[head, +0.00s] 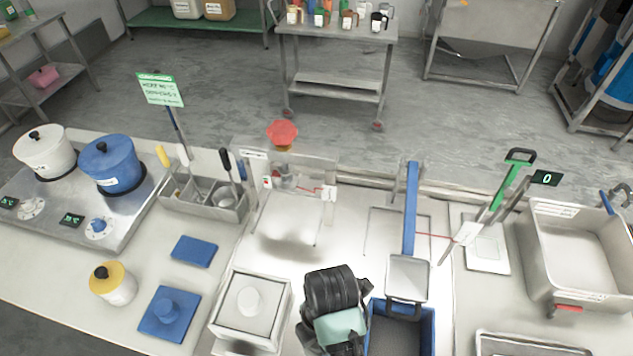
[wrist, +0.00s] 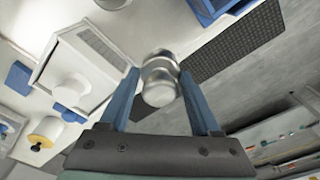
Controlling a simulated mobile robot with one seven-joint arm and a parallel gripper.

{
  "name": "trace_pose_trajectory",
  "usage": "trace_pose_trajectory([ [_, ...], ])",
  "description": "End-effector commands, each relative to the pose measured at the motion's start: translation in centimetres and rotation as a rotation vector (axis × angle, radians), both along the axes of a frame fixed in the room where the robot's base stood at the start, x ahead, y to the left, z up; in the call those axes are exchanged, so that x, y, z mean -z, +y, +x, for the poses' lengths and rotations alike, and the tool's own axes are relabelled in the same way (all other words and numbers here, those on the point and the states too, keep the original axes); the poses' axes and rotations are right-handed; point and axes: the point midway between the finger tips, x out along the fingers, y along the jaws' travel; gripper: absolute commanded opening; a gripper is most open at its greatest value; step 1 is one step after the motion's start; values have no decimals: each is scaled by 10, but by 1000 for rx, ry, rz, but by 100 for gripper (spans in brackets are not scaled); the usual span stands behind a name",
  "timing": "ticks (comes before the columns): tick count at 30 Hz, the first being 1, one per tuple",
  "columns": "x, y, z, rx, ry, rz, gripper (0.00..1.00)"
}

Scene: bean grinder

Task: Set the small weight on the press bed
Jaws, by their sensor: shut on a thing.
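A small silver metal weight (wrist: 160,82), rounded with a narrower neck, sits between the two blue fingers of my gripper (wrist: 159,76) in the wrist view. The fingers touch it on both sides. In the head view my black and teal gripper body hides the fingers and the weight. A clear press-like frame with a red knob (head: 283,133) stands at the back centre of the counter. I cannot tell its bed clearly from the pale surface below. My gripper is in front of this frame, to its right.
A white box with a round pale top piece (head: 249,301) is left of my gripper; it also shows in the wrist view (wrist: 72,90). A blue bin (head: 428,326) is close on the right.

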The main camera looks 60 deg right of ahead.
Motion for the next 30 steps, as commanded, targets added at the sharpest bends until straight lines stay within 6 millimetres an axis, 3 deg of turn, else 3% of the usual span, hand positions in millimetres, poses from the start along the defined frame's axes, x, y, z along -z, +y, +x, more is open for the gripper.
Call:
trace_pose_trajectory([
  [1,18,-1,0,-10,-5,-1,0],
  [8,40,-2,-1,-24,-3,1,0],
  [15,78,-1,-1,-25,-2,2,0],
  [30,129,-2,0,-24,-5,-1,0],
])
